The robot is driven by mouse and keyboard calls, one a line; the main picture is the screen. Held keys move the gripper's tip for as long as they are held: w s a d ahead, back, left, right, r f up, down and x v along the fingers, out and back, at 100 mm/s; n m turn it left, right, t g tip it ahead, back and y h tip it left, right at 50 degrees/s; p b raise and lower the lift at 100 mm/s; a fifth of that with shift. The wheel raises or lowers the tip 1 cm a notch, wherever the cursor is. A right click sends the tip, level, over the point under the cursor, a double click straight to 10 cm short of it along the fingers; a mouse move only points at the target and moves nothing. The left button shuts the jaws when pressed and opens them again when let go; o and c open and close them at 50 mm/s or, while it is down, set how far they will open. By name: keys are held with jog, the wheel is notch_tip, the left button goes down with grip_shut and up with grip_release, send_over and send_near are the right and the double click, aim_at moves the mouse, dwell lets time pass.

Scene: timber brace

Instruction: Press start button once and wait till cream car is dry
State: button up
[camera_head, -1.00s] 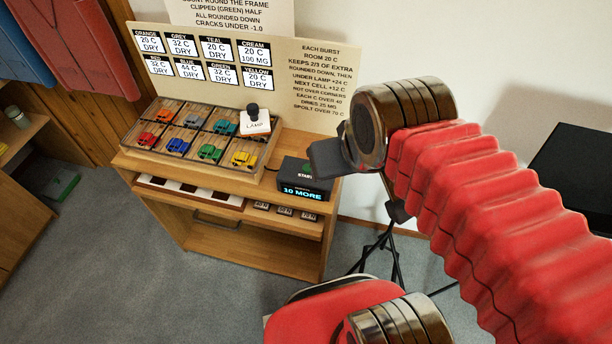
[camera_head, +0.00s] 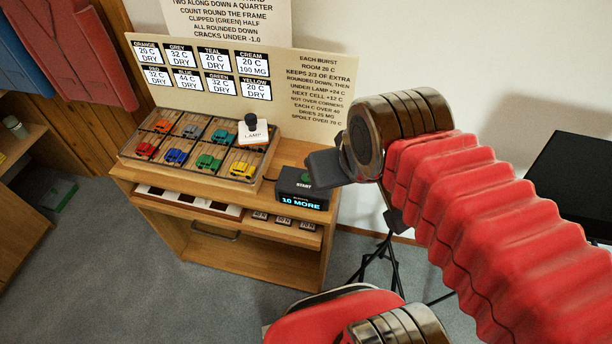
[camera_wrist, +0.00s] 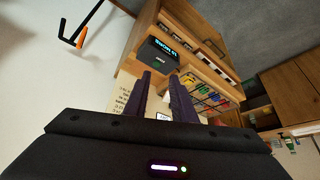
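A tray (camera_head: 122,153) on the wooden stand holds several small toy cars in cells. A white LAMP block (camera_head: 254,131) with a black knob sits over its back right cell. I see no cream car; that cell's contents are hidden. The board's CREAM card (camera_head: 251,62) reads 20 C, 100 MG; the other cards read DRY. The black start box (camera_head: 290,190) has a green button (camera_head: 306,178) on top, and its display reads 10 MORE. My gripper (camera_wrist: 160,76) has its fingers apart with nothing between them. In the head view it is beside the box's right; contact cannot be told.
The wooden stand (camera_head: 225,257) has a lower shelf with weights and a black-and-white strip. The rules board (camera_head: 320,75) stands behind the tray. A black tripod (camera_head: 385,262) is right of the stand. Grey floor is clear at the front left.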

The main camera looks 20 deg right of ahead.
grip_shut()
dwell(1.2)
